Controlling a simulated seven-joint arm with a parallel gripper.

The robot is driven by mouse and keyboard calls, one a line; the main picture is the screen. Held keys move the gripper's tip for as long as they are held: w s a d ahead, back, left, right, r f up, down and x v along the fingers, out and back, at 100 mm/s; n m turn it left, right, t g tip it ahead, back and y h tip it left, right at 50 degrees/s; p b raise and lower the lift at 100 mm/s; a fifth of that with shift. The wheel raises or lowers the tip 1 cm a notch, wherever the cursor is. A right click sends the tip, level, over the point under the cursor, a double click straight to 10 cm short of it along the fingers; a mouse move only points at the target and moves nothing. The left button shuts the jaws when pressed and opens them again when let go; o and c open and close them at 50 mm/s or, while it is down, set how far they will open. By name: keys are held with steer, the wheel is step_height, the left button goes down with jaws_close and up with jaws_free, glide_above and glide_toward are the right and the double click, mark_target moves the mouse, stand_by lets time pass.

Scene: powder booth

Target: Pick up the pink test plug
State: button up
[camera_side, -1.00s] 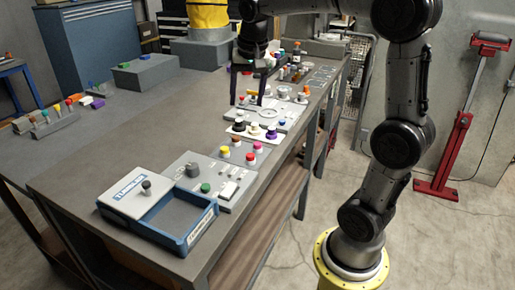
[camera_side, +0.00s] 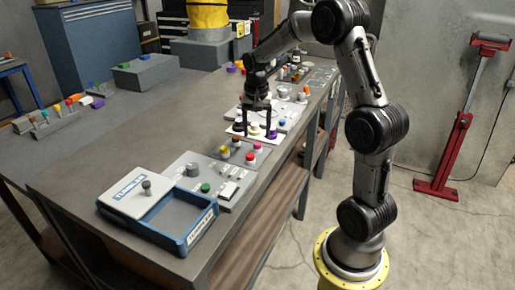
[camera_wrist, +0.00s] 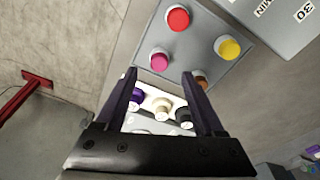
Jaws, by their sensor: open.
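The pink test plug (camera_wrist: 158,60) stands on a grey panel (camera_wrist: 190,52), with a white collar under its pink cap. In the side view the pink plug (camera_side: 257,145) is at the back right of a small cluster of plugs. My gripper (camera_wrist: 159,73) is open and empty; in the wrist view the plug shows just beyond the gap between its fingertips. In the side view my gripper (camera_side: 256,131) points down over the white strip behind the cluster, apart from the plug.
Red (camera_wrist: 178,18), yellow (camera_wrist: 228,47) and brown (camera_wrist: 200,80) plugs surround it. Purple (camera_wrist: 136,95), cream (camera_wrist: 162,106) and black (camera_wrist: 184,114) plugs show between the fingers. A blue-and-white tray (camera_side: 185,243) sits at the bench's front.

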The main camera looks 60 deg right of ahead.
mark_target(258, 143)
steer(key=f, duration=0.5)
steer(key=shift+d+f, duration=0.1)
steer(key=shift+d, duration=0.15)
jaws_close()
